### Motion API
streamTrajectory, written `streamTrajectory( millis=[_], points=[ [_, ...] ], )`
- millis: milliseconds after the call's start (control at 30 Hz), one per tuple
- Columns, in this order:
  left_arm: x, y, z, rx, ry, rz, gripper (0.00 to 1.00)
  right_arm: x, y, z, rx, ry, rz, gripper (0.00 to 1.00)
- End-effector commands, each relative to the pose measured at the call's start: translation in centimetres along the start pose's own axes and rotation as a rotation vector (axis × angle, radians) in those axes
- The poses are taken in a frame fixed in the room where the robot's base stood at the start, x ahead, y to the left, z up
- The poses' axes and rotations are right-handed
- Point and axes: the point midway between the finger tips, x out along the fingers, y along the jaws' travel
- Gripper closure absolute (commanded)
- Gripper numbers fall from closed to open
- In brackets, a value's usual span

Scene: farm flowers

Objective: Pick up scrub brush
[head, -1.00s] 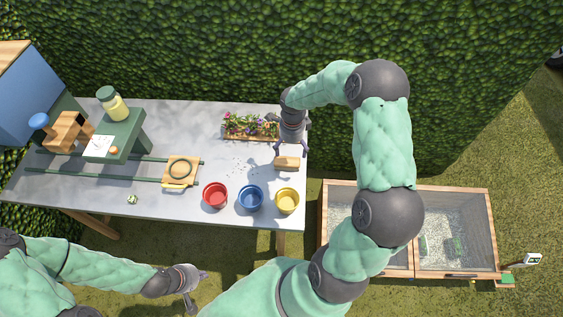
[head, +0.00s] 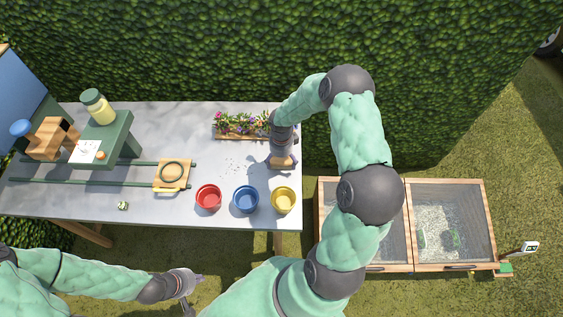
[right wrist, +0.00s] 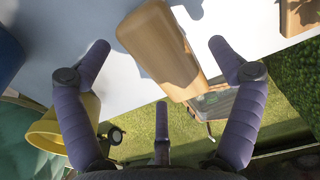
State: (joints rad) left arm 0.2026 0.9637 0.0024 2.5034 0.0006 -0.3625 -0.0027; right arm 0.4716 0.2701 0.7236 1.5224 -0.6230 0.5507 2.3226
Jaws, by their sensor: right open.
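The scrub brush, a tan wooden block (head: 285,164), lies at the table's right edge in the head view. It also shows in the right wrist view (right wrist: 160,45), between my spread fingers and a little beyond their tips. Its bristles are hidden. My right gripper (head: 281,156) is over the brush, partly covering it in the head view; in the right wrist view the gripper (right wrist: 160,52) is open and empty. My left gripper (head: 195,291) is off the table's front edge at the bottom, its fingers apart and nothing between them.
Red (head: 208,198), blue (head: 246,199) and yellow (head: 283,201) pots stand along the front right edge. A flower planter (head: 240,138) is behind the brush. A round-holed wooden piece (head: 172,174) lies on green rails. A glass-topped wooden box (head: 455,225) stands right of the table.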

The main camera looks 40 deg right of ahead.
Motion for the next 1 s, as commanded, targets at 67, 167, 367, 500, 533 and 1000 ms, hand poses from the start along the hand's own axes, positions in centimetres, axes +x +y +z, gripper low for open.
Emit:
streamTrajectory(
  millis=[67, 167, 367, 500, 533, 1000],
  points=[
    [0.15, -0.05, -0.01, 0.0, 0.0, 0.0, 1.0, 0.97, -0.05, -0.06, 0.001, 0.001, 0.0, 0.08],
    [0.18, -0.06, -0.01, 0.0, 0.0, 0.0, 1.0, 1.48, -0.1, -0.02, 0.002, -0.001, -0.002, 0.08],
    [0.16, -0.05, -0.01, 0.0, 0.0, 0.0, 1.0, 1.55, -0.1, -0.02, 0.001, -0.001, -0.002, 0.08],
    [0.16, -0.06, -0.01, 0.0, 0.0, 0.0, 1.0, 1.54, -0.09, -0.02, 0.001, -0.001, -0.002, 0.36],
    [0.16, -0.06, -0.01, 0.0, 0.0, 0.0, 1.0, 1.54, -0.09, -0.02, 0.001, -0.001, -0.002, 0.45],
    [0.15, -0.05, -0.01, 0.0, 0.0, 0.0, 1.0, 1.4, -0.09, -0.02, 0.001, 0.0, -0.002, 0.71]
  ],
)
